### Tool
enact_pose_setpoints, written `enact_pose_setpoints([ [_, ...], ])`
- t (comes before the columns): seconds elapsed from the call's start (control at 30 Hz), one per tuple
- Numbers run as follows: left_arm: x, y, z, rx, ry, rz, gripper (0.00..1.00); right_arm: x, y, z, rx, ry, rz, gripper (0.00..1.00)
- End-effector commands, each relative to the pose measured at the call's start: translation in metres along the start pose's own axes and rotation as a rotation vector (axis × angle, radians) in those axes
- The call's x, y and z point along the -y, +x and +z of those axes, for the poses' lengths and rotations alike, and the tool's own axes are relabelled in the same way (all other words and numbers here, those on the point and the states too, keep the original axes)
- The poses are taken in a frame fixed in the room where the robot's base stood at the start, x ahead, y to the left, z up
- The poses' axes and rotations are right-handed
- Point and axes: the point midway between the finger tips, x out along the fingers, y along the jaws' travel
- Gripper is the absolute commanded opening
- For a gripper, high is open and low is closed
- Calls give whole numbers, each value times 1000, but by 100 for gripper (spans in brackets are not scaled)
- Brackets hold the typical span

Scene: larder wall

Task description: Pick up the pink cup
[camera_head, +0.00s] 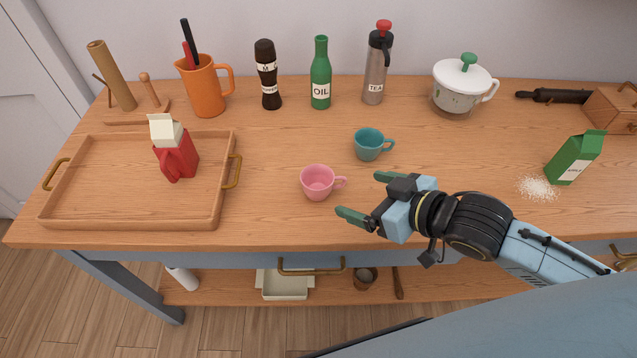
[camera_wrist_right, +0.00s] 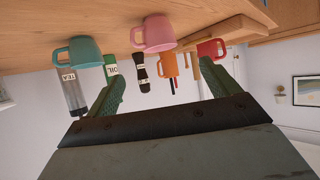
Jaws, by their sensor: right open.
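The pink cup (camera_head: 317,183) stands upright on the wooden counter near the front middle, its handle pointing right. My right gripper (camera_head: 364,197) is open and empty, just right of the cup, with its green fingers pointing left towards the handle and apart from it. In the right wrist view the pink cup (camera_wrist_right: 158,34) appears upside down between and beyond the two open fingers (camera_wrist_right: 163,85). A teal cup (camera_head: 369,145) stands behind and to the right of the pink cup. My left gripper is not in view.
An orange jug (camera_head: 205,88), pepper mill (camera_head: 267,75), oil bottle (camera_head: 320,73), tea flask (camera_head: 376,68) and lidded pot (camera_head: 460,90) line the back. A green carton (camera_head: 575,158) leans right beside spilled white grains (camera_head: 538,188).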

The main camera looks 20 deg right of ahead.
Motion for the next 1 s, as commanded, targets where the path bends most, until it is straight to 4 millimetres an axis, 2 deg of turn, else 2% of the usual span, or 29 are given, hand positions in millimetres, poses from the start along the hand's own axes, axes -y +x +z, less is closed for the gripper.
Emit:
enact_pose_setpoints([
  [0.17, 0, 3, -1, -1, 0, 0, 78, 0, 23, -2, -8, 1, -3, 88],
  [0.4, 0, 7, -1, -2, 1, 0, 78, -1, 65, -2, -7, 0, -2, 88],
  [0.67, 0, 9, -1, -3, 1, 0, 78, 0, 85, -2, -5, -1, -3, 88],
  [0.9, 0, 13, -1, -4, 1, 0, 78, -2, 119, -3, -6, -1, -2, 88],
  [1.0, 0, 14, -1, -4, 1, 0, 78, -1, 129, -2, -5, -2, -3, 88],
])
